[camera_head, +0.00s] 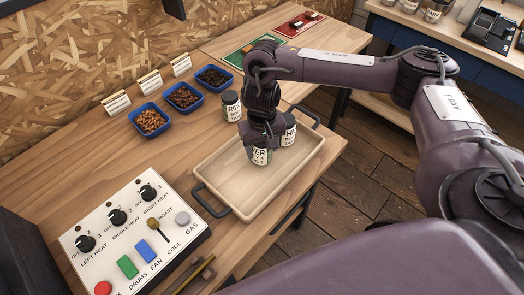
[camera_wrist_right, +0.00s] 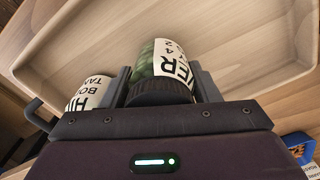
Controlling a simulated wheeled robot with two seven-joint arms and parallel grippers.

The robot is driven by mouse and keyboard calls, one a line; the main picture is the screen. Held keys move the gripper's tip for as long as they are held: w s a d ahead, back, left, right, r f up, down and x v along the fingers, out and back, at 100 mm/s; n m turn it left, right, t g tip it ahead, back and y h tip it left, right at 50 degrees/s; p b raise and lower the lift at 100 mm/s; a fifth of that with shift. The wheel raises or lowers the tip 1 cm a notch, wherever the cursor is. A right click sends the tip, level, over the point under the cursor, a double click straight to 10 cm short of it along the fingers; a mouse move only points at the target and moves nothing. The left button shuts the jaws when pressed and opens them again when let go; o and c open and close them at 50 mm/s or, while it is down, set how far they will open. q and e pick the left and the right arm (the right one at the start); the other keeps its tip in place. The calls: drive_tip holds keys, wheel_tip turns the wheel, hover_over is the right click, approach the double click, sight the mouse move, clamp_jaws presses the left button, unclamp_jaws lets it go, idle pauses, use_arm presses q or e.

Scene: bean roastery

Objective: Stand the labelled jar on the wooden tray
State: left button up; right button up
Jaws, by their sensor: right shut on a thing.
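The wooden tray (camera_head: 222,200) with dark handles lies on the bench in the head view; its pale floor (camera_wrist_right: 240,45) fills much of the wrist view. My right gripper (camera_head: 261,146) is shut on a labelled jar (camera_head: 261,157), with a dark lid and green contents (camera_wrist_right: 150,62), over the tray's far part. The jar looks upright; I cannot tell whether its base touches the tray floor. A second labelled jar (camera_head: 289,133) stands right beside the gripper at the tray's far end; it also shows in the wrist view (camera_wrist_right: 90,92). My left gripper is out of view.
A third jar (camera_head: 231,106) stands on the bench behind the tray. Blue bins of beans (camera_head: 184,97) with cards line the wall side. A control panel (camera_head: 137,232) is at the front left. The tray's near half is clear.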

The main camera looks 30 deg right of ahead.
drive_tip(key=shift+f, duration=0.5)
drive_tip(key=o, duration=1.1)
drive_tip(key=shift+f, duration=0.1)
wheel_tip(320, 180, up, 12)
drive_tip(key=p, duration=0.4)
